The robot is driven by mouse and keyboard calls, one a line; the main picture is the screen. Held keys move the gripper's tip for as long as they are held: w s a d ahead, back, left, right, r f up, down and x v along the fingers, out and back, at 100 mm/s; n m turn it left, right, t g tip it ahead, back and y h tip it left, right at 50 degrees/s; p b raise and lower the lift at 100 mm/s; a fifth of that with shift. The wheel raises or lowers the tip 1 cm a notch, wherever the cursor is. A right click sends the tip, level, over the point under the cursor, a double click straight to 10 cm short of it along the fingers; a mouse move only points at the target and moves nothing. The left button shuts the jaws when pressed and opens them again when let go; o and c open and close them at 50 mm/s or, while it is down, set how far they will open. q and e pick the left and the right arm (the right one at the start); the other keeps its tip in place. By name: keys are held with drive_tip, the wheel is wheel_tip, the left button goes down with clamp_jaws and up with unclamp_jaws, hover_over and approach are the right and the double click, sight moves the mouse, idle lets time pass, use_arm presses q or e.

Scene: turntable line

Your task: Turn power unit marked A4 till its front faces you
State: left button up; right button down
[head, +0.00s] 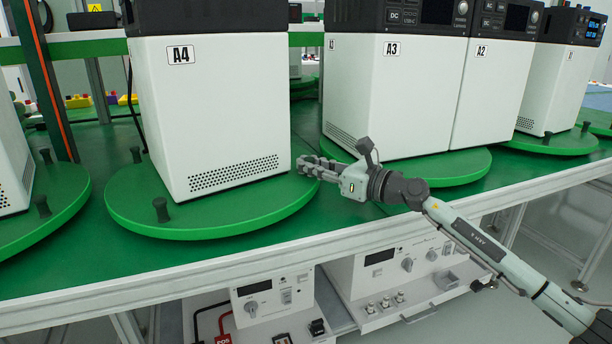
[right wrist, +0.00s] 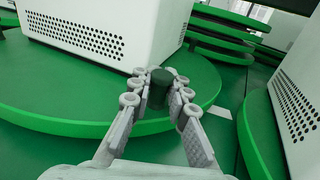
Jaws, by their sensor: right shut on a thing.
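The white power unit with label A4 (head: 215,110) stands upright on a round green turntable (head: 215,224). It shows a pale side with a vent grid low down and a dark upper part cut off by the frame. Dark pegs (head: 160,210) rise from the turntable's rim. My right gripper (head: 308,166) is at the turntable's right edge, beside the unit's lower right corner. In the right wrist view its fingers are closed around a dark green peg (right wrist: 160,88) on the turntable, apart from the unit (right wrist: 110,35). My left gripper is out of view.
The unit marked A3 (head: 385,105) and one marked A2 (head: 490,90) stand close together on a turntable (head: 430,168) at right. Another turntable (head: 65,200) is at left. A pale table edge (head: 120,290) runs in front, with instruments (head: 270,305) below.

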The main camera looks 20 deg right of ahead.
drive_tip(key=shift+d, duration=0.2)
drive_tip(key=c, duration=1.6)
unclamp_jaws()
drive_tip(key=shift+d, duration=0.1)
drive_tip(key=shift+o, duration=0.7)
drive_tip(key=v, duration=1.1)
drive_tip(key=shift+s, duration=0.15)
drive_tip(key=shift+s+d, duration=0.15)
drive_tip(key=shift+s, duration=0.15)
